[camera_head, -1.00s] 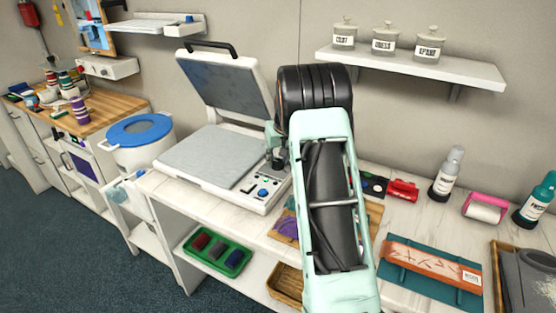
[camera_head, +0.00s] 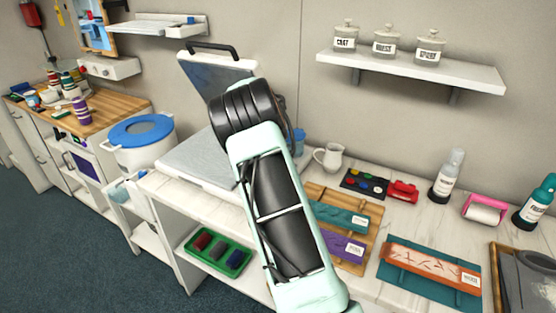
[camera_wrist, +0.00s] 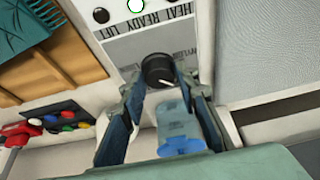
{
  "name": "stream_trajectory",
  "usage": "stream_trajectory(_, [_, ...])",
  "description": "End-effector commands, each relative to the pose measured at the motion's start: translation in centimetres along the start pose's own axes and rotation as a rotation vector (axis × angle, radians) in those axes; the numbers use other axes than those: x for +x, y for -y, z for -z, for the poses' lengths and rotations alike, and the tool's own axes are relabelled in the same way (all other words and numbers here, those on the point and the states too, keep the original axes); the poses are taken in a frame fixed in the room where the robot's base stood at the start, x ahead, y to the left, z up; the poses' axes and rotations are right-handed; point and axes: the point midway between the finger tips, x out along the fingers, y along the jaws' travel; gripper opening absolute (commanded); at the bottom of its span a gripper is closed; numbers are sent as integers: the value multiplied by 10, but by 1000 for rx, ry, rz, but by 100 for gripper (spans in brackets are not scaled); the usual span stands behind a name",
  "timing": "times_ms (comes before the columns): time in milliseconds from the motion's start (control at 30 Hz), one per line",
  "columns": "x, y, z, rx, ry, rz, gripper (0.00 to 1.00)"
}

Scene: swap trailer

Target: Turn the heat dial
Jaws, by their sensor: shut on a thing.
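The heat press (camera_head: 196,158) stands on the white bench with its lid raised. My arm covers its control panel in the head view. In the wrist view, the panel (camera_wrist: 148,38) carries the printed words HEAT, READY and LIFT. The black round heat dial (camera_wrist: 157,70) has a pale pointer line. My gripper (camera_wrist: 159,78) has one finger on each side of the dial and is shut on it. My gripper is hidden behind my arm in the head view.
A blue container (camera_wrist: 180,130) shows beyond the dial, between my fingers. A white jug (camera_head: 329,157), paint palette (camera_head: 364,184) and red object (camera_head: 403,191) stand to the right. A wooden board (camera_head: 327,196) with teal and purple pieces lies nearer. A shelf (camera_head: 410,72) with jars hangs above.

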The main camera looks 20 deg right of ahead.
Motion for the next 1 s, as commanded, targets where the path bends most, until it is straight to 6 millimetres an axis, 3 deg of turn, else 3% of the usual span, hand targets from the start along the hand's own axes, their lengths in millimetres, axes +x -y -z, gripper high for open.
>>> stream_trajectory(400, [0,2,0,201,2,-84,4])
stream_trajectory(1000, [1,1,-1,239,4,-100,4])
